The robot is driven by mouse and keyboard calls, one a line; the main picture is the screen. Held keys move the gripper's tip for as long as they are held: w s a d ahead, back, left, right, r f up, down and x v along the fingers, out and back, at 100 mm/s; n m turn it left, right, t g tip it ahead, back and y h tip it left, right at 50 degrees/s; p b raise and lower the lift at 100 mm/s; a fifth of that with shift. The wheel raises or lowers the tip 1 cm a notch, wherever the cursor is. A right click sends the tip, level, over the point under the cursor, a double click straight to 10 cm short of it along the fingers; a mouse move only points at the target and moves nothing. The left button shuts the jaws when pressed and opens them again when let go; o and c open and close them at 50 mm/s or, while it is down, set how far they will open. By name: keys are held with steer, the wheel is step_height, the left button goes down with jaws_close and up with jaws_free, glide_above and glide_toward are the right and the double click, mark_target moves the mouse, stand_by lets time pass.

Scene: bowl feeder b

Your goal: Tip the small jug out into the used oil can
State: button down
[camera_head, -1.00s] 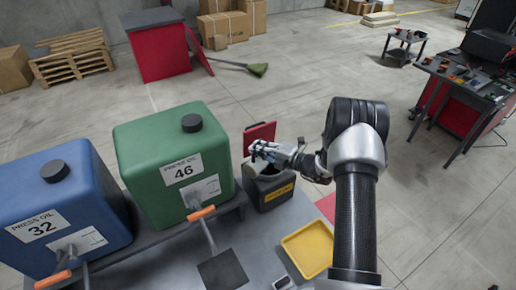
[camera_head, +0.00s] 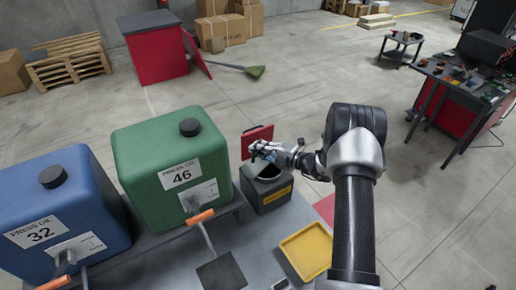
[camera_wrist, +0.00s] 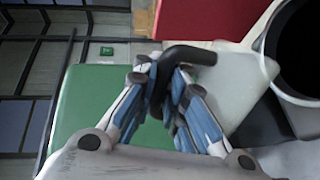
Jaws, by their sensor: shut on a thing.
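The used oil can (camera_head: 272,200) is a dark square can with a yellow label on the bench, beside the green oil tank. My gripper (camera_head: 262,150) is over its top at the back. In the wrist view my gripper (camera_wrist: 165,85) is shut on the dark curved handle of the small jug (camera_wrist: 235,85), which has a pale body. A large round dark opening with a pale rim is at the right edge there; I cannot tell whether it is the jug's mouth or the can's. The jug is hard to make out in the head view, so its tilt and contents are unclear.
A green tank (camera_head: 160,140) and a blue tank (camera_head: 75,190), both with taps, stand to the left. A red panel (camera_head: 257,140) stands behind the can. A yellow tray (camera_head: 308,248) lies in front on the grey bench.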

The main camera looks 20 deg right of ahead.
stand_by(0.3)
steer(key=shift+w+d+r+m+y, duration=0.2)
steer(key=shift+w+d+m+y, duration=0.1)
steer(key=shift+w+d+m, duration=0.25)
steer(key=shift+f+b, duration=0.2)
steer(key=shift+b, duration=1.8)
stand_by(1.0)
steer(key=shift+s+b, duration=0.1)
steer(key=shift+b, duration=0.2)
steer(key=a+n+b, duration=0.1)
steer(key=b, duration=0.1)
steer(key=s+a+f+n+b, duration=0.1)
steer(key=shift+s+a+h+b, duration=0.1)
steer(key=shift+s+h+b, duration=0.2)
steer(key=shift+h+b, duration=0.1)
steer(key=shift+s+a+n+b, duration=0.25)
steer(key=shift+a+n+b, duration=0.1)
steer(key=shift+n+b, duration=0.25)
steer(key=shift+r, duration=0.1)
